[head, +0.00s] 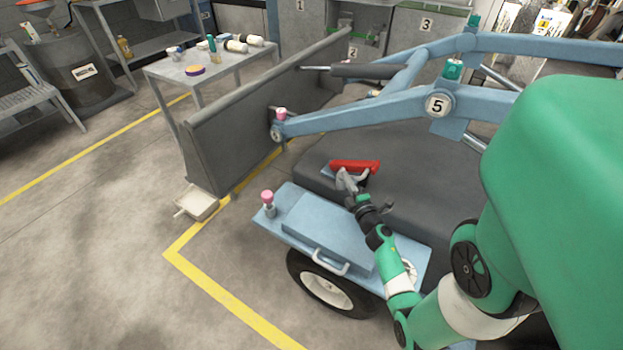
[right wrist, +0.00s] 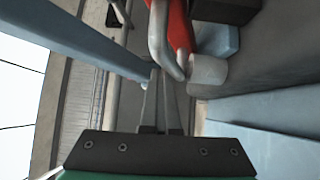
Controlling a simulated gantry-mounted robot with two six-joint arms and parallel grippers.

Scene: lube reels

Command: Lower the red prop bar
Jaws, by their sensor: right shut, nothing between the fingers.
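The red prop bar (head: 355,166) lies low over the dark grey body of the blue-framed machine, just behind the blue front deck. In the right wrist view the red bar (right wrist: 181,25) is at the top, with a curved grey metal handle (right wrist: 160,40) beside it and a pale round end (right wrist: 207,70) below. My right gripper (head: 352,189) is shut and empty. Its fingertips (right wrist: 157,78) are close to the lower end of the grey handle; I cannot tell whether they touch it. My left gripper is out of view.
A blue lift arm marked 5 (head: 390,112) spans above the bar. The blue deck (head: 322,228) has a pink-topped fitting (head: 268,199) at its corner. A grey panel (head: 225,135) stands at the left. A white tray (head: 196,203) is on the floor, which is otherwise open at left.

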